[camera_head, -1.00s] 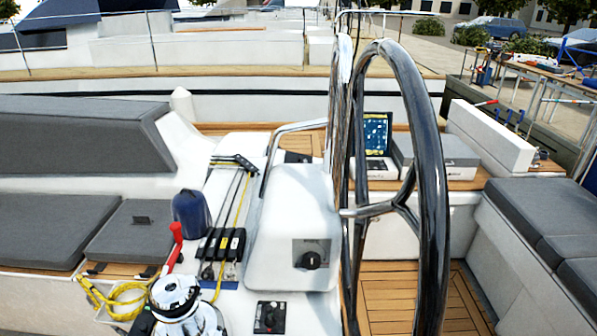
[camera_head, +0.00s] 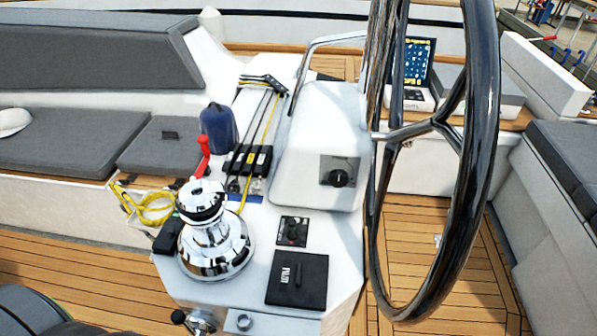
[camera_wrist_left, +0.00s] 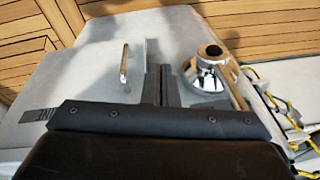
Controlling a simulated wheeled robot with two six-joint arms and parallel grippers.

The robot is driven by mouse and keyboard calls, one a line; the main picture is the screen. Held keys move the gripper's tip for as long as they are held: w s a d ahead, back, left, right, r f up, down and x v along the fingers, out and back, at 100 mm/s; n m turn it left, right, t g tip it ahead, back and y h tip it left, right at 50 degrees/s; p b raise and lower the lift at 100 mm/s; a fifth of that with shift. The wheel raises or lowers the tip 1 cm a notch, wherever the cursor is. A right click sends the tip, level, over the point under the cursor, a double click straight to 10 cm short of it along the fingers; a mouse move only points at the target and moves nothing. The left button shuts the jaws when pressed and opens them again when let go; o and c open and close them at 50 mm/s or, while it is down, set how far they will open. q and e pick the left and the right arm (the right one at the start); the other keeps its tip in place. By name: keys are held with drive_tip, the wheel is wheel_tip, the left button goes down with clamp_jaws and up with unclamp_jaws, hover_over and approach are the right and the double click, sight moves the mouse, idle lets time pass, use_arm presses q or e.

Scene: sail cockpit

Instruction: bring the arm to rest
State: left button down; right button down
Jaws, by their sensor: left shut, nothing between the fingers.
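My left gripper (camera_wrist_left: 163,85) shows only in the left wrist view, as two dark fingers close together with nothing between them. It is over a pale cockpit surface. A chrome lever (camera_wrist_left: 124,68) stands to the left of the fingers and a chrome winch (camera_wrist_left: 209,72) to the right. I cannot tell how far the fingertips are from that surface. In the head view neither gripper can be made out. The chrome winch there (camera_head: 215,240) stands on the white console (camera_head: 255,225), left of the big black steering wheel (camera_head: 480,150). My right gripper is in neither view.
A red handle (camera_head: 203,158), a blue bag (camera_head: 217,130) and rope clutches (camera_head: 250,160) sit behind the winch. A coil of yellow rope (camera_head: 150,207) hangs at the left. Grey cushions (camera_head: 75,140) line the left bench. Wooden floor (camera_head: 80,270) is open at lower left.

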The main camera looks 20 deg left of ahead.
use_arm(q)
drive_tip(key=s+f+b, duration=0.2)
drive_tip(key=s+f, duration=0.5)
drive_tip(key=f, duration=0.3)
drive_tip(key=s+d+f+g+b, duration=0.1)
drive_tip(key=s+f+b, duration=0.1)
drive_tip(key=s+f, duration=0.5)
wheel_tip(320, 180, down, 3)
drive_tip(key=shift+s+d+r, duration=0.1)
drive_tip(key=shift+s+d, duration=0.1)
drive_tip(key=shift+s, duration=0.2)
drive_tip(key=c, duration=2.1)
unclamp_jaws()
drive_tip(key=shift+c, duration=0.2)
